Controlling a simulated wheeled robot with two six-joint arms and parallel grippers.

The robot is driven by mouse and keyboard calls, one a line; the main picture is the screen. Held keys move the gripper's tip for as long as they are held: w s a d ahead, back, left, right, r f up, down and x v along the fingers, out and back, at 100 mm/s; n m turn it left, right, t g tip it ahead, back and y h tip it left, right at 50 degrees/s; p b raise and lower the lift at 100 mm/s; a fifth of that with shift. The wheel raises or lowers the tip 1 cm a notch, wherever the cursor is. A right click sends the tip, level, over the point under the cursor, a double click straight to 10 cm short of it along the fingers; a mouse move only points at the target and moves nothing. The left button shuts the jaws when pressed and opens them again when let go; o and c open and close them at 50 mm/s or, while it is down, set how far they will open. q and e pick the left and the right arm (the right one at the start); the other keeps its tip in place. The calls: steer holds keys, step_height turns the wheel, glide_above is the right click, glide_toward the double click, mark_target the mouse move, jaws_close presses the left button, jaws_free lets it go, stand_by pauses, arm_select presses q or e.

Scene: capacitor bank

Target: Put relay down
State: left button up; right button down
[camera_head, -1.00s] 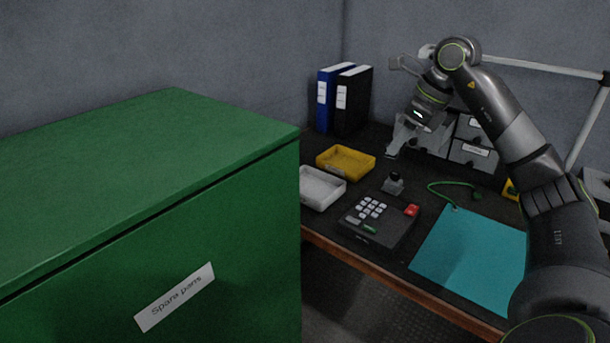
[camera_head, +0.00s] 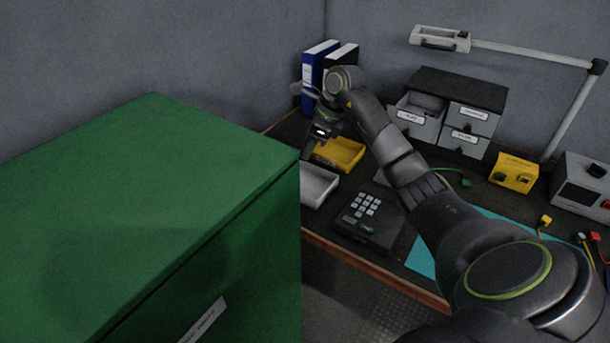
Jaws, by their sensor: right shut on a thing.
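My right gripper (camera_head: 307,153) reaches down at the left rim of the yellow tray (camera_head: 344,152), above the back of the white tray (camera_head: 318,186). It is shut on the relay, but the relay itself is too small and dark to make out between the fingers. I cannot tell whether it touches a tray. My left gripper is not in view.
The green cabinet (camera_head: 150,180) fills the left, close to the white tray. Blue (camera_head: 313,75) and black binders stand behind the gripper. A keypad device (camera_head: 367,221), a drawer unit (camera_head: 459,92) with one drawer open, and a lamp (camera_head: 520,52) are on the bench.

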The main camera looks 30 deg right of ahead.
step_height(320, 180, down, 9)
steer(key=shift+r, duration=0.1)
stand_by(0.3)
steer(key=shift+f, duration=0.3)
steer(key=c, duration=1.3)
jaws_free()
steer(key=shift+r, duration=0.1)
steer(key=shift+r, duration=0.15)
steer(key=shift+r, duration=0.25)
steer(key=v, duration=1.1)
steer(key=shift+s+r, duration=0.15)
steer(key=shift+r, duration=0.1)
steer(key=shift+d, duration=0.1)
